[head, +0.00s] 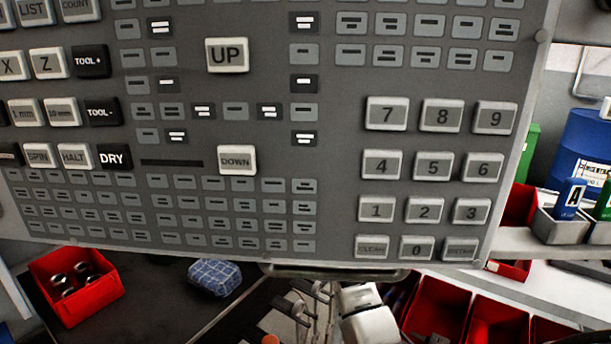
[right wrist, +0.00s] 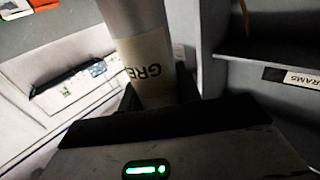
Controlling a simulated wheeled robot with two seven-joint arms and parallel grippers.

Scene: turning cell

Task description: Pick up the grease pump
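The grease pump (right wrist: 145,60) is a grey cylinder with a pale label on which "GRE" can be read. It stands between the dark fingers of my right gripper (right wrist: 158,95) in the right wrist view. The fingers sit against both of its sides, and the gripper looks shut on it. The pump's upper end runs out of the picture, and its lower end is hidden by the gripper body. The head view does not clearly show the pump or the right gripper's fingertips. My left gripper is in neither view.
A large grey control panel (head: 330,80) fills most of the head view. Below it are a red bin (head: 75,300) with metal parts, a blue checked cloth (head: 214,277) and more red bins (head: 437,308). A blue drum (head: 585,150) stands at right. A dark shelf (right wrist: 270,45) is beside the pump.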

